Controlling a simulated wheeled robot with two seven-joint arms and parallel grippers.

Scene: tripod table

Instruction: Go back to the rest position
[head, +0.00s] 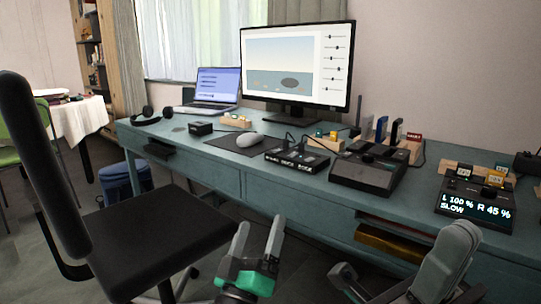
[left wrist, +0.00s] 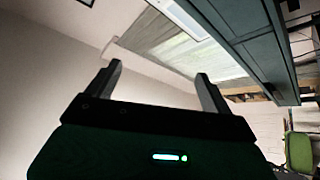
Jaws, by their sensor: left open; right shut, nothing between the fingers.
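My left gripper (head: 260,225) is at the bottom centre of the head view, in front of the desk and right of the chair. Its two grey fingers stand apart and point up, with nothing between them. In the left wrist view the fingers (left wrist: 158,72) are also spread and empty. My right gripper (head: 346,273) is low in the head view, right of the left one, partly cut off by the lower edge. It is shut and holds nothing that I can see. My right arm rises beside it.
A teal desk (head: 330,195) runs across the view, with a monitor (head: 295,65), a laptop (head: 212,88), a black console (head: 368,168) and a display box (head: 475,207). A black office chair (head: 150,235) stands close at left. Dark floor shows between chair and desk.

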